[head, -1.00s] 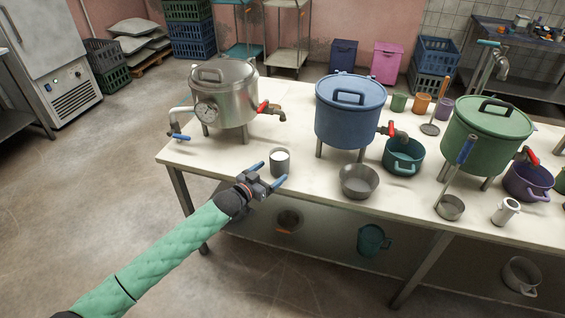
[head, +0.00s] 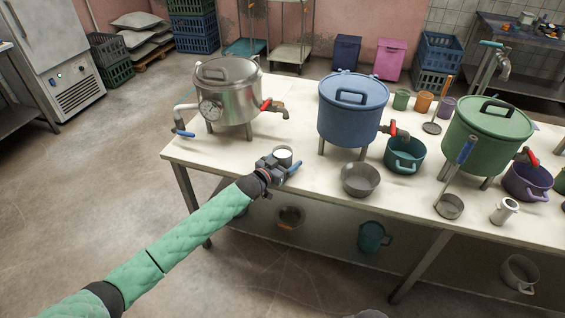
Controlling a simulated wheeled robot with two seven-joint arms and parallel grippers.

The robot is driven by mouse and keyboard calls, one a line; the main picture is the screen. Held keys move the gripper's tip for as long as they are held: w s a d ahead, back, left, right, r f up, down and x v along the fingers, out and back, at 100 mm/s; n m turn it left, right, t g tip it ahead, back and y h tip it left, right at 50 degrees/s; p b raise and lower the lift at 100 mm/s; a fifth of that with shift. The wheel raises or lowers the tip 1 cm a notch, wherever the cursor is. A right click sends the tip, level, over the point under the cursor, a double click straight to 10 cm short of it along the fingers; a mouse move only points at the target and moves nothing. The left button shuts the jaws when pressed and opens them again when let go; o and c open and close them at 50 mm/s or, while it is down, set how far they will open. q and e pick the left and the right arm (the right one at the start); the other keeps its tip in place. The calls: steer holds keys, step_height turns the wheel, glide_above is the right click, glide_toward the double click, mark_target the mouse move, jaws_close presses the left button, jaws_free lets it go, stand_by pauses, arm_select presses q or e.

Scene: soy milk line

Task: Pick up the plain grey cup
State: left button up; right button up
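The plain grey cup (head: 283,154) stands near the front edge of the white table, left of the metal bowl. It is upright with a pale round top, and its lower part is hidden by my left gripper. My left gripper (head: 283,164) is at the cup, coming from the front left. One blue fingertip shows at the cup's right side. The other finger is not clearly visible, so I cannot tell whether the fingers press on the cup.
A steel pot (head: 228,95) with a tap stands behind the cup, and a blue pot (head: 350,110) stands to its right. A metal bowl (head: 360,179) and a teal pot (head: 404,155) are further right. The table's front edge (head: 225,174) runs below my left gripper.

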arm_select(q)
steer(key=c, duration=1)
steer(key=shift+r, duration=0.1)
